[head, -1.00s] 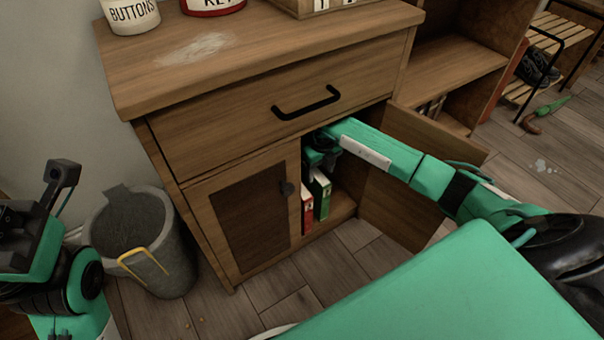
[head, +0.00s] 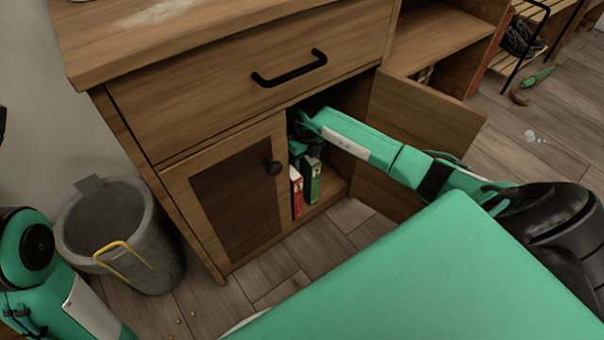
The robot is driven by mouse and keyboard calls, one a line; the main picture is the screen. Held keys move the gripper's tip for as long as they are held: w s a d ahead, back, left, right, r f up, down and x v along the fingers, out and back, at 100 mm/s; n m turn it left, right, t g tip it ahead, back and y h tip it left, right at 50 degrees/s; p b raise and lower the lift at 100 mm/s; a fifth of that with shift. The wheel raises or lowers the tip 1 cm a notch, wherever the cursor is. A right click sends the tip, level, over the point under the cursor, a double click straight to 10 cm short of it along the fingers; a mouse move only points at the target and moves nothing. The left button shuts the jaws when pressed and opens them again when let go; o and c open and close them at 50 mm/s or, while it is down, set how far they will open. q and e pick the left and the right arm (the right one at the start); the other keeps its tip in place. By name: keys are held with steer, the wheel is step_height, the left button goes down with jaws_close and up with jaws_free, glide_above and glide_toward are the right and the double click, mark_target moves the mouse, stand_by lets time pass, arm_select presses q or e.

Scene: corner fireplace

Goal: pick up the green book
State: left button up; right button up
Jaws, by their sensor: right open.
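The green book (head: 313,184) stands upright inside the lower cabinet, just right of a red book (head: 297,192). My right arm reaches in through the open right door. My right gripper (head: 308,152) is inside the cabinet, right above the tops of the books, and is open. The arm and the cabinet's shadow partly hide its fingers, so I cannot tell whether they straddle the green book. My left arm shows at the lower left edge, but its gripper is out of the picture.
The wooden cabinet (head: 230,88) has a shut drawer with a black handle (head: 289,68) and a shut left door (head: 235,205). The open right door (head: 420,130) stands beside my right arm. A grey bucket (head: 120,225) stands left of the cabinet. A green umbrella (head: 538,77) lies on the floor far right.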

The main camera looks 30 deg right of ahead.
steer(key=shift+c, duration=0.3)
steer(key=c, duration=1.1)
steer(key=shift+r, duration=0.1)
